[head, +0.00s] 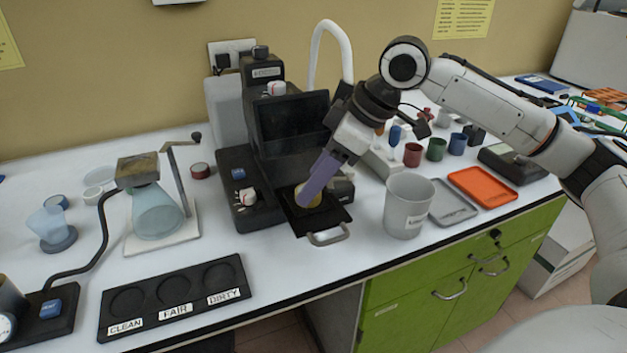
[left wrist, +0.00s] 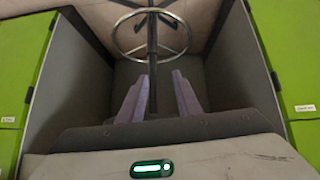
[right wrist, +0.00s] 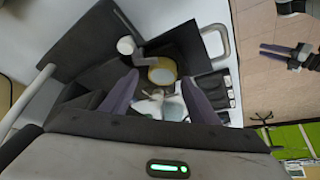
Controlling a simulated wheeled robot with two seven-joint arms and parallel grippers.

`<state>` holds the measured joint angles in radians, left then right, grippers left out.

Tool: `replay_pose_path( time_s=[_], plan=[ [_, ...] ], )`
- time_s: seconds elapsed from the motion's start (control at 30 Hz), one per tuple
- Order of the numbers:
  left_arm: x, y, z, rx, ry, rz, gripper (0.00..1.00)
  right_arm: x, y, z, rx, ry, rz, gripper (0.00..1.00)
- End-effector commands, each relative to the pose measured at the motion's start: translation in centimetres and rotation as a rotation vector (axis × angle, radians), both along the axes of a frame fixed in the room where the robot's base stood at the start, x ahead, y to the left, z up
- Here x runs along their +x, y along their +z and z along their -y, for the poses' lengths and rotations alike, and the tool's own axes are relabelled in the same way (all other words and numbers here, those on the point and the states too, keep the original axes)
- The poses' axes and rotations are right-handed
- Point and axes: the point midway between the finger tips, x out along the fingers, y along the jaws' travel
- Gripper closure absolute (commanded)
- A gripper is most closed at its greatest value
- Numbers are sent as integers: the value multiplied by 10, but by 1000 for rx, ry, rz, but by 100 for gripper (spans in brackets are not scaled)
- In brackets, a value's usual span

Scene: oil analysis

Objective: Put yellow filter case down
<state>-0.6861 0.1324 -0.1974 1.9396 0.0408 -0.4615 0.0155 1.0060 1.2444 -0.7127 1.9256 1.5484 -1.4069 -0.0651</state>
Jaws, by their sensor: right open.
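The yellow filter case (head: 309,196) is a small round piece on the black pull-out tray (head: 331,217) of the dark machine in the head view. It shows in the right wrist view as a yellow-rimmed disc (right wrist: 163,71) lying on the black surface. My right gripper (head: 306,201) reaches down over it, with its purple fingers partly hiding it. In the right wrist view the fingers (right wrist: 159,80) are apart, with the case beyond and between their tips. My left gripper (left wrist: 160,78) is open and empty in the left wrist view, facing the space below the counter.
The dark machine (head: 291,124) stands close behind the tray. A grey beaker (head: 408,206) stands right of the tray, beside grey and orange trays (head: 482,186). A black plate with three labelled recesses (head: 176,298) lies at front left.

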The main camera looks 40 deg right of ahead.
Motion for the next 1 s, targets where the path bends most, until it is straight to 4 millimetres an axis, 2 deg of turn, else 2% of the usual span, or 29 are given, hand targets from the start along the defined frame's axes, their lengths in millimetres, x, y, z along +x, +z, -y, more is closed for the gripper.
replay_pose_path(
  time_s=[0.3,0.5,0.67,1.0],
  plan=[
    [-2,5,-1,-1,3,-4,69,-26,61,21,-2,-2,4,45],
    [-4,4,-2,-1,5,-10,69,-38,86,30,0,-2,2,45],
    [-4,5,-2,0,6,-9,69,-42,93,33,0,-1,0,45],
    [-3,5,-3,0,7,-7,69,-42,93,33,-1,0,1,45]
  ],
)
